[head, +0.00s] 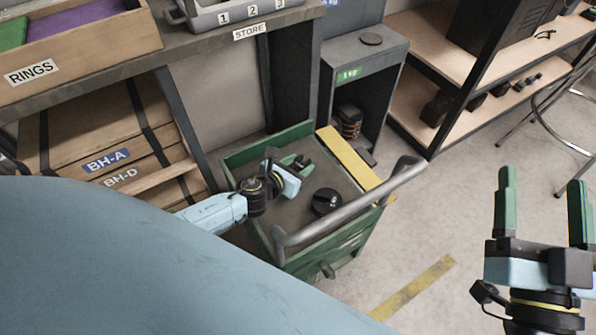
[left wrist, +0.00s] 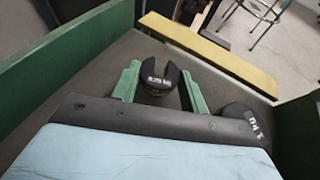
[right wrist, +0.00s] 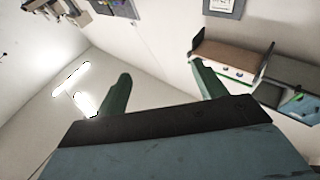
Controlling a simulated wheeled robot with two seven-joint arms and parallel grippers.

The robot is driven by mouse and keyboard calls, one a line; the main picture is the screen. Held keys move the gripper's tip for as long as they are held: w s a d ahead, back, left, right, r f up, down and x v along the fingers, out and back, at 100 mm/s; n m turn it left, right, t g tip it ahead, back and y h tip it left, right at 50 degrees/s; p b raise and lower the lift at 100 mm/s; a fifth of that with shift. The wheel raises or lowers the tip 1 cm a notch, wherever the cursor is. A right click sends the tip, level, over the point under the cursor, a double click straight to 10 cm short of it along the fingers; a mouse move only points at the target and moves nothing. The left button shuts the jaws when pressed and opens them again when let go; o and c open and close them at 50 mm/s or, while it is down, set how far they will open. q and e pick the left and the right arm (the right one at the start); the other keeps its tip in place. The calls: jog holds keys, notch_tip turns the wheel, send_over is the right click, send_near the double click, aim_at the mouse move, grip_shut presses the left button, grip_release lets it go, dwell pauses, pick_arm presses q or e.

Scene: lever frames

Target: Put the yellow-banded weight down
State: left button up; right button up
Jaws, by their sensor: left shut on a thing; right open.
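My left gripper (head: 297,165) is shut on a small black slotted weight (left wrist: 160,73) over the deck of a green trolley (head: 240,156). The weight sits between the green fingers in the left wrist view, its pale lettering facing up. A narrow tan edge shows low on it; I cannot clearly make out a yellow band. In the head view it is mostly hidden by the gripper. I cannot tell whether it touches the deck. My right gripper (head: 545,210) is open and empty above the floor at the right.
Another black weight (head: 326,201) lies on the trolley deck, close to the left gripper. A yellow bar (head: 355,160) runs along the deck's far side, and a grey handle (head: 340,215) crosses the near side. A grey cabinet (head: 375,62) holds stacked weights (head: 348,122) behind.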

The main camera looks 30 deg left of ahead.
pick_arm(q)
jog(key=shift+f+b, duration=0.55)
jog(key=shift+f, duration=0.4)
pick_arm(e)
jog(key=shift+s+r+t+y, duration=0.2)
jog(key=shift+s+r+t, duration=0.25)
jog(key=shift+r+t, duration=0.35)
jog(key=shift+s+r+t+y, duration=0.2)
jog(key=shift+s+r+t, duration=0.25)
jog(key=shift+r+t, duration=0.3)
pick_arm(q)
jog(key=o, duration=0.7)
jog(key=shift+f, duration=0.2)
jog(key=o, duration=0.5)
jog(key=shift+c, duration=0.2)
pick_arm(e)
jog(key=shift+s+r, duration=0.1)
jog(key=shift+r, duration=0.05)
pick_arm(q)
jog(key=shift+r, duration=0.15)
